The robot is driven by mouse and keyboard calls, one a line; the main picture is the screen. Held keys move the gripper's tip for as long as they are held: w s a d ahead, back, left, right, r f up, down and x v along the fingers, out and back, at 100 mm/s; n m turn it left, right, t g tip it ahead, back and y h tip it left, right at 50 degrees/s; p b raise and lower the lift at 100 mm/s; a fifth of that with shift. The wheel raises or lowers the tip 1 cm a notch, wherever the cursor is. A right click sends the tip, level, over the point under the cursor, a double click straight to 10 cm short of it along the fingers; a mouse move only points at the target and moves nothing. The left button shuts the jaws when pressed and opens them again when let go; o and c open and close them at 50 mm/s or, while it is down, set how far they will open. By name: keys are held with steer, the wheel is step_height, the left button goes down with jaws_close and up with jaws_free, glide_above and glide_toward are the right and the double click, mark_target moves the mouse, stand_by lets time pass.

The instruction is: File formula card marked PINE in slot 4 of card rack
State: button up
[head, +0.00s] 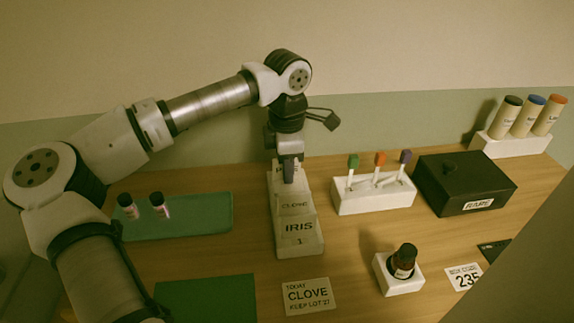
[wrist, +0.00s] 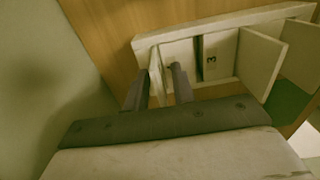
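The white card rack (head: 312,246) runs front to back near the middle of the table. CLOVE (head: 294,206) and IRIS (head: 299,227) cards stand in it, with a 1 marked at its front. A card at the back (head: 279,168), starting with P, is partly hidden by my gripper (head: 289,172). In the wrist view my gripper's fingers (wrist: 158,80) stand apart on either side of that card's edge (wrist: 155,72), which is at the rack's end. A gap shows beside the card, so the fingers look open. A 3 (wrist: 210,59) marks the slot beside it.
A CLOVE note (head: 307,295) lies in front of the rack. A white tester stand (head: 375,202), black box (head: 465,183) and bottle holder (head: 400,283) are to the right. A green tray (head: 200,222) with two small bottles is to the left.

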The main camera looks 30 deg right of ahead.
step_height(320, 180, up, 12)
steer(key=shift+r+b, duration=0.15)
steer(key=shift+b, duration=0.65)
steer(key=shift+s, duration=0.1)
